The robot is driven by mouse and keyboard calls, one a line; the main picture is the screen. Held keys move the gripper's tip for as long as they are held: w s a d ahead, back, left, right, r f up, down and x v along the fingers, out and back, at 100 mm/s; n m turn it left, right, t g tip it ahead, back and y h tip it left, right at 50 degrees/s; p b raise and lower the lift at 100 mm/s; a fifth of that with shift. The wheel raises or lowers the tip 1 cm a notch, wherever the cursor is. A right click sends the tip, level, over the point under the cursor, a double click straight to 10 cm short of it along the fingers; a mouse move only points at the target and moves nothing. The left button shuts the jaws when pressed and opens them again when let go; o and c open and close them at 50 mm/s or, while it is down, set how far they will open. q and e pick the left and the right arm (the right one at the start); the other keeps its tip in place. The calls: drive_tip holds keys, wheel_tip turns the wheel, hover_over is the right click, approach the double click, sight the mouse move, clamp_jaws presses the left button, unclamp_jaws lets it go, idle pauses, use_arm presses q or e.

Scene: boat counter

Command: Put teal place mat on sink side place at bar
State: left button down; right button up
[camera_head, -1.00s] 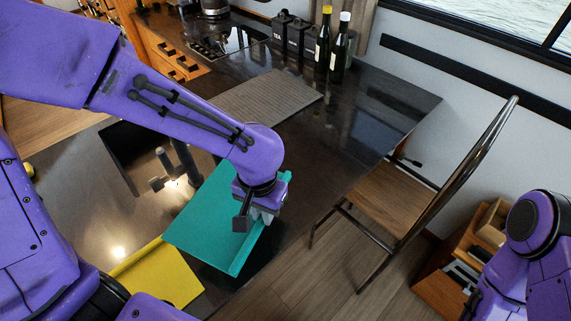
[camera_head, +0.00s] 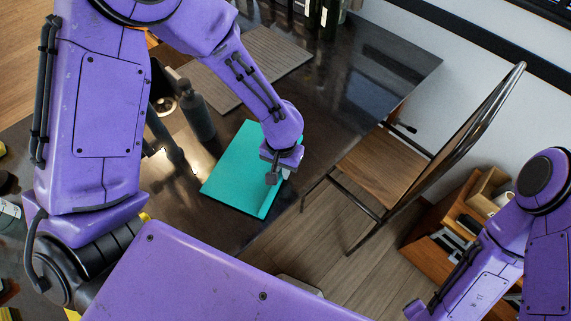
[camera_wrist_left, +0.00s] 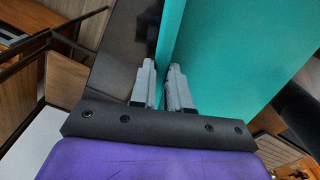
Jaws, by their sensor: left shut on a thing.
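The teal place mat (camera_head: 238,172) is over the dark bar counter, near its front edge, in the head view. I cannot tell whether it touches the counter or hovers just above it. My left gripper (camera_head: 274,177) is at the mat's right edge, shut on that edge. In the left wrist view the two grey fingers (camera_wrist_left: 165,88) pinch the edge of the mat (camera_wrist_left: 240,55), which fills the upper right. My right arm shows at the right of the head view, but I do not see its gripper.
A grey ribbed mat (camera_head: 250,68) lies farther back on the dark counter (camera_head: 365,65). A dark bottle (camera_head: 197,112) stands left of the teal mat. A wooden chair (camera_head: 382,168) stands right of the counter on clear floor. A wooden cabinet (camera_head: 440,235) is behind my right arm.

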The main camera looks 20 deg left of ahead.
use_arm(q)
drive_tip(key=shift+s+f, duration=0.15)
drive_tip(key=shift+f, duration=0.2)
drive_tip(key=shift+w+f, duration=0.3)
drive_tip(key=shift+w, duration=0.15)
drive_tip(key=c, duration=1.1)
unclamp_jaws()
drive_tip(key=shift+w, duration=0.1)
drive_tip(key=shift+s+r, duration=0.2)
drive_tip(key=shift+s, duration=0.15)
wheel_tip(320, 180, up, 12)
drive_tip(key=b, duration=0.1)
drive_tip(key=shift+w, duration=0.15)
